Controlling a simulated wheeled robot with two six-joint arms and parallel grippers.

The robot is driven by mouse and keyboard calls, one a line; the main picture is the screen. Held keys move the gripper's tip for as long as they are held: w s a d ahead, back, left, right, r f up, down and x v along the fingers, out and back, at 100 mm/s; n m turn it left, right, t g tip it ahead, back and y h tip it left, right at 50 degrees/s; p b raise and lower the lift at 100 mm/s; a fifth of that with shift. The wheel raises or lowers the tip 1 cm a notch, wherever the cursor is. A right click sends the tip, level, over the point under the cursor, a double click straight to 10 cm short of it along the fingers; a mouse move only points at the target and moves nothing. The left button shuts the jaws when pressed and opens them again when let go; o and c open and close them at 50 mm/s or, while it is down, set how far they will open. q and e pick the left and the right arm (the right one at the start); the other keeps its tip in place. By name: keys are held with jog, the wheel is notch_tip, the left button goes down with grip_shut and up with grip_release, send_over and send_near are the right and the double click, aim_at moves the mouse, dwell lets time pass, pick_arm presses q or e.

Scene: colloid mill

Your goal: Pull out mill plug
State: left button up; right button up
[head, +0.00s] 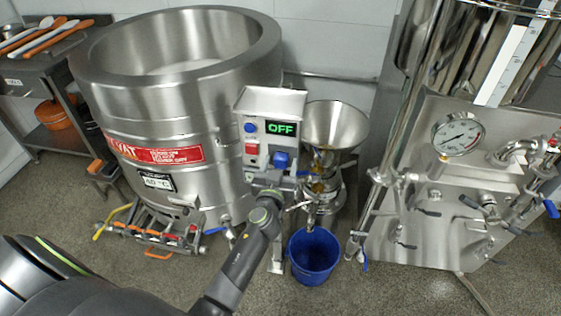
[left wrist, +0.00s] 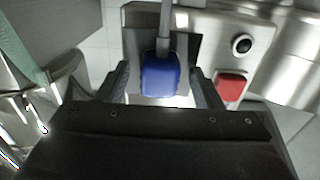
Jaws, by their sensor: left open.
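The blue mill plug (head: 282,160) sits on the front of the grey control box (head: 270,100), below a display reading OFF. In the left wrist view the blue plug (left wrist: 160,76) has a grey cable or stem at its top. My left gripper (head: 270,182) is at the lower part of the box, just below the plug. In the left wrist view its two dark fingers are apart, one on each side of the plug, with visible gaps. I cannot tell how deep the plug lies between them. My right gripper is not in view.
A red switch (head: 251,150) and a blue button (head: 250,128) are left of the plug. A steel funnel (head: 335,125) stands to the right, above a blue bucket (head: 313,256). A large steel vat (head: 180,110) is to the left, and a gauge panel (head: 450,200) to the right.

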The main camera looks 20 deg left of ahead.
pick_arm(q)
jog(key=shift+c, duration=0.3)
dwell(0.6)
grip_shut()
jog(key=shift+s, duration=0.1)
jog(key=shift+v, duration=2.9)
